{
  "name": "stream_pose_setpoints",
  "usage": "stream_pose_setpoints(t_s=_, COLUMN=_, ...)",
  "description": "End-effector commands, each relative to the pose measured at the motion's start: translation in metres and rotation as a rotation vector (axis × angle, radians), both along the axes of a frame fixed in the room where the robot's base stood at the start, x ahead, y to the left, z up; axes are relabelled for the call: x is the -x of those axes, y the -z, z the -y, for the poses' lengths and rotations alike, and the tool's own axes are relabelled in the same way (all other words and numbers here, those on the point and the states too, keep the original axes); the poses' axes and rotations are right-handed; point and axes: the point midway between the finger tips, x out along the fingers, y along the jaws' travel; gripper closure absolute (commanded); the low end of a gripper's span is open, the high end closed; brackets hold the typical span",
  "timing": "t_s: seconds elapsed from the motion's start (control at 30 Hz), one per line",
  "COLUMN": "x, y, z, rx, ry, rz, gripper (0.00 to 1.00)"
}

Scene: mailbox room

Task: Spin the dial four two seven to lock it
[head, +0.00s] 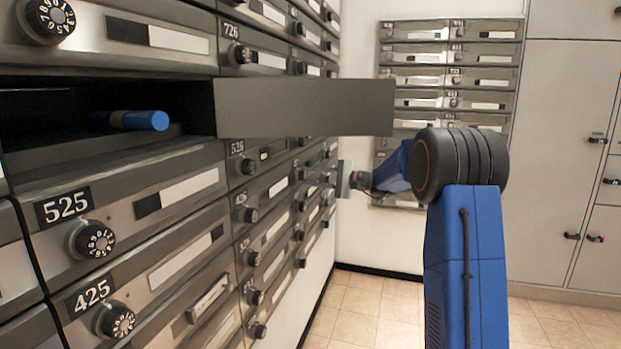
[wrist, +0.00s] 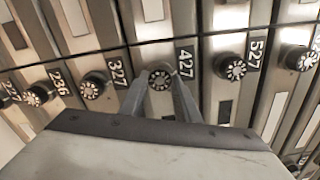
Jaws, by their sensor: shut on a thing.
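The dial of mailbox 427 (wrist: 160,77) is a dark round knob with a numbered face, beside the black 427 label (wrist: 186,63) in the wrist view. My gripper (wrist: 158,80) has its two grey fingers on either side of this dial, shut on it. Part of the dial's rim is hidden by the fingertips, and the number it points to is too small to read. In the head view my gripper (head: 322,178) reaches the mailbox wall from the right, and the 427 dial cannot be made out there.
An open mailbox door (head: 305,107) sticks out above my gripper. Its compartment holds a blue cylinder (head: 140,120). Neighbouring dials of 327 (wrist: 93,86) and 527 (wrist: 230,67) flank the dial. Tiled floor (head: 365,305) lies clear below.

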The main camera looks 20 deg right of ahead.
Motion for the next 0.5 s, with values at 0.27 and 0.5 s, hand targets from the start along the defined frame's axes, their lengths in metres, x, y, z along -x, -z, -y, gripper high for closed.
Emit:
stream_pose_setpoints(t_s=0.27, x=-0.0004, y=0.0008, z=0.0008, rx=-0.153, ry=0.002, rz=-0.211, gripper=0.93)
stream_pose_setpoints(t_s=0.5, x=-0.0004, y=0.001, z=0.0008, rx=-0.288, ry=0.002, rz=-0.395, gripper=0.93)
